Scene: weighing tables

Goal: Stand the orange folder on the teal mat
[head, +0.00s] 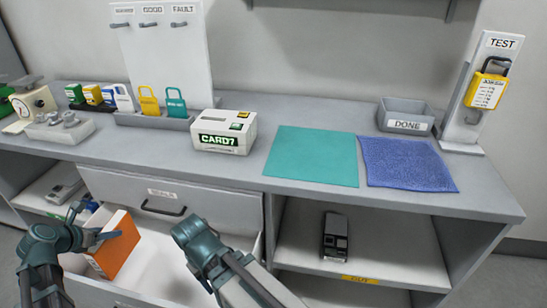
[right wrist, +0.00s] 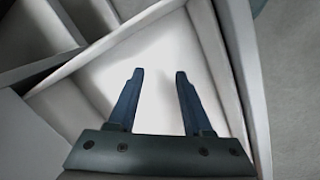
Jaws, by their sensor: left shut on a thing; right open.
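The orange folder (head: 117,250) is upright in or just above the open drawer (head: 160,272), at the lower left of the head view. My left gripper (head: 108,235) is shut on the folder near its top edge. Whether the folder touches the drawer floor is hard to tell. The teal mat (head: 313,156) lies flat and bare on the counter, right of the middle. My right arm is over the drawer's right side in the head view. In the right wrist view my right gripper (right wrist: 157,85) is open and empty, with the pale drawer floor (right wrist: 150,60) below.
On the counter, a CARD7 box (head: 225,132) stands left of the mat and a blue cloth (head: 408,164) lies close on its right. A DONE bin (head: 405,115) and a TEST stand (head: 477,100) are behind. A dark device (head: 335,237) sits on the shelf below.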

